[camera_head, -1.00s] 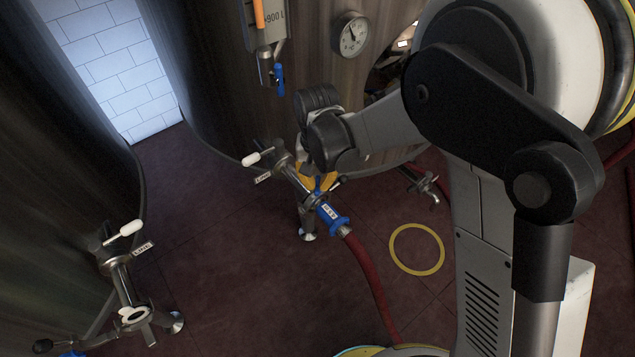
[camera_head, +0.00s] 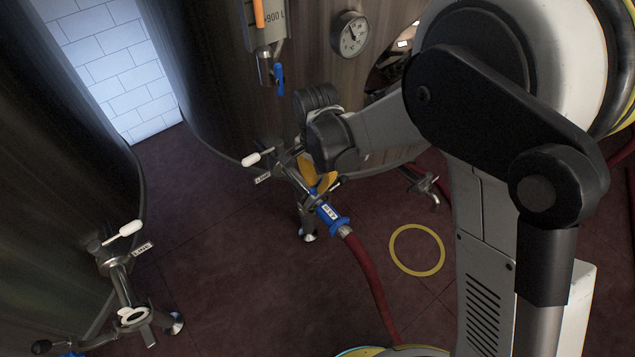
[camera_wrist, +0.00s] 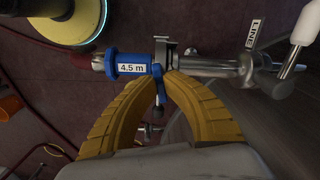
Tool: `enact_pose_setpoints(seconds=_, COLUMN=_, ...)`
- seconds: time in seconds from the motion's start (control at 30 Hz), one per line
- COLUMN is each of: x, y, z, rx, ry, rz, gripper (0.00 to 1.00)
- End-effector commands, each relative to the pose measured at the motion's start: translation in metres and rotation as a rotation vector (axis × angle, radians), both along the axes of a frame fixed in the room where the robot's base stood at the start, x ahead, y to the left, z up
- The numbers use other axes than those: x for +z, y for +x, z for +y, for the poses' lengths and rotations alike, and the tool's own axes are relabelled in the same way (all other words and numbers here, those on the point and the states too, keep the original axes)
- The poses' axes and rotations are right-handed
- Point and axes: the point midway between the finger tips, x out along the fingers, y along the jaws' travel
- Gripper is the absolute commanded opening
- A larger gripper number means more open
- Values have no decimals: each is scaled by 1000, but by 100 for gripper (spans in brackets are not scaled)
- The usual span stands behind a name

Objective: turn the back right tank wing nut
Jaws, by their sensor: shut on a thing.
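The back right tank (camera_head: 225,85) is a large steel cylinder with a gauge and a bottom outlet pipe (camera_head: 285,163). The blue wing nut (camera_wrist: 160,97) sits on the clamp between coupling and steel pipe. My gripper (camera_wrist: 161,88) has its two yellow fingers closed on the wing nut from both sides. In the head view my gripper (camera_head: 318,175) is at the clamp, and my wrist hides most of the nut.
A white-handled valve lever (camera_head: 258,157) stands out beside the clamp, with a "LINE" tag. Another tank outlet (camera_head: 122,285) is at the lower left. A small tap (camera_head: 424,186) is at the right. The red hose (camera_head: 369,275) runs over the floor past a yellow ring (camera_head: 417,250).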

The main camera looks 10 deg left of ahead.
Motion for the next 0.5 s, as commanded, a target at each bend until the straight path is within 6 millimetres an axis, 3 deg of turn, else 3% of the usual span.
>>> enact_pose_setpoints(seconds=0.43, x=0, y=0, z=0, rx=-9, ry=-1, rz=0, gripper=0)
enact_pose_setpoints(seconds=0.47, x=0, y=0, z=0, rx=-9, ry=-1, rz=0, gripper=18)
enact_pose_setpoints(seconds=0.5, x=0, y=0, z=0, rx=-8, ry=-1, rz=0, gripper=31)
